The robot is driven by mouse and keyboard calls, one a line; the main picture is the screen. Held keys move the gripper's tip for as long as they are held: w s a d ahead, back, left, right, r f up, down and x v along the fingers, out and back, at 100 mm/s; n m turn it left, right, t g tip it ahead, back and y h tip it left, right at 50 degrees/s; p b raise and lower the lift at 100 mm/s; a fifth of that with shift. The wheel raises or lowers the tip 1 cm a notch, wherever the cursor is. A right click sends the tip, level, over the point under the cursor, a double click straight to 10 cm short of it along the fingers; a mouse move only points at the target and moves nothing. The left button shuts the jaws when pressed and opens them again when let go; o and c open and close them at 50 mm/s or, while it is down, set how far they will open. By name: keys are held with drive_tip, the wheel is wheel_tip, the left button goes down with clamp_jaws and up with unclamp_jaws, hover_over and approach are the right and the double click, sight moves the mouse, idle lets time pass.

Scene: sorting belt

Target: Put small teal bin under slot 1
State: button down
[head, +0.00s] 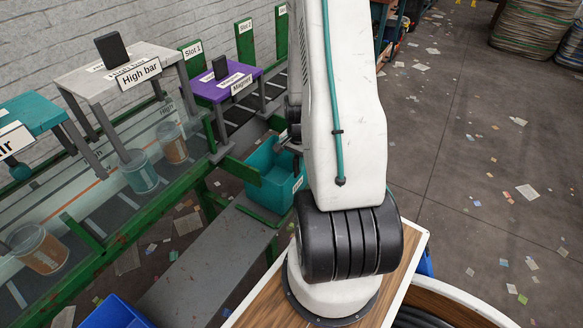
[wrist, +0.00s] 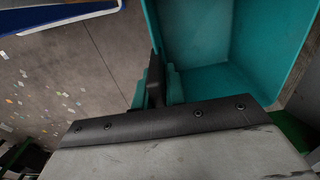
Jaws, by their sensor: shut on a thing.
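The small teal bin (head: 262,189) is just beyond the end of a grey shelf, beside the green belt frame. My arm hides its right part. In the wrist view the open, empty-looking bin (wrist: 225,45) fills the upper right, and my gripper (wrist: 155,80) is shut on its near wall. In the head view my gripper (head: 291,140) is mostly hidden behind my arm. I cannot tell whether the bin rests on anything. The Slot 1 sign (head: 193,50) stands on a green board behind the purple Magnet stand, up and left of the bin.
The belt has a green frame (head: 120,225) and carries several cups. The High bar stand (head: 100,85) and purple Magnet stand (head: 225,87) straddle it. A grey shelf (head: 195,265) runs below. A blue bin (head: 115,315) is at the bottom left. Litter-strewn floor lies open at right.

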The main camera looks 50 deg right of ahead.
drive_tip(key=shift+w+a+f, duration=0.1)
drive_tip(key=shift+w+f, duration=0.5)
drive_tip(key=shift+f, duration=0.3)
drive_tip(key=shift+w+f, duration=0.6)
drive_tip(key=shift+f, duration=0.35)
drive_tip(key=c, duration=1.5)
unclamp_jaws()
drive_tip(key=shift+o, duration=0.2)
